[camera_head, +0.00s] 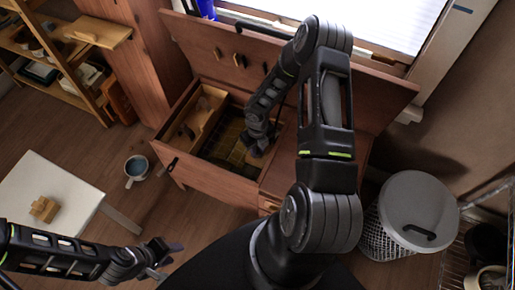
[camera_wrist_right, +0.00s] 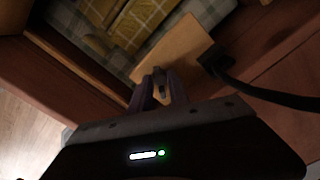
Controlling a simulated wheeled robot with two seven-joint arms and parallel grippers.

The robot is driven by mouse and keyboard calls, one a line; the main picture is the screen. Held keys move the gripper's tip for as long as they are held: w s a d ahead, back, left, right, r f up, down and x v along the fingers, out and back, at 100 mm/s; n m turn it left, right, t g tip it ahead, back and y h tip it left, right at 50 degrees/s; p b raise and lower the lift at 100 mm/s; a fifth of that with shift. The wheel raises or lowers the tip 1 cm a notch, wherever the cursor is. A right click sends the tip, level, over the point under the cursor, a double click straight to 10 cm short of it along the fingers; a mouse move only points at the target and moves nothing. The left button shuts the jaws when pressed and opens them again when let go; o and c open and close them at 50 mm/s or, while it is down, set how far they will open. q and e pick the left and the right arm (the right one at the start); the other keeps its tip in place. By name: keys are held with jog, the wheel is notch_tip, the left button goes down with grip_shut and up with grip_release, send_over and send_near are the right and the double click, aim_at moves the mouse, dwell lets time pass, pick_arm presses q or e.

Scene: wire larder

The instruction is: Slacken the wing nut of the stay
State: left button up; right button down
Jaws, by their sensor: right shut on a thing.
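The wooden chest (camera_head: 215,182) stands with its lid (camera_head: 375,92) raised. My right gripper (camera_head: 257,147) reaches down into the chest's right part. In the right wrist view my right gripper (camera_wrist_right: 162,92) is shut on a small grey piece (camera_wrist_right: 161,80), which looks like the wing nut; its wings are not clear. A dark bar with a black block (camera_wrist_right: 214,61), perhaps the stay, lies just right of the fingers, by a light wooden panel (camera_wrist_right: 178,48). My left gripper (camera_head: 163,260) is open and empty, low in the head view, away from the chest.
A wooden tray (camera_head: 208,104) sits in the chest's left part, with checked cloth (camera_head: 222,143) beside it. A mug (camera_head: 136,168) stands on the floor, left of the chest. A white table (camera_head: 70,190), a shelf (camera_head: 100,30) and a lidded basket (camera_head: 418,205) stand around.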

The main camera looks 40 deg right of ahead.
jog(key=shift+r+n+p, duration=0.15)
jog(key=shift+n+p, duration=0.45)
jog(key=shift+n, duration=0.7)
jog(key=shift+f, duration=0.2)
jog(key=shift+r+n+p, duration=0.2)
jog(key=shift+n+p, duration=0.3)
jog(key=shift+n, duration=0.2)
jog(key=shift+f+n, duration=0.15)
jog(key=shift+n, duration=0.65)
jog(key=c, duration=1.5)
grip_release()
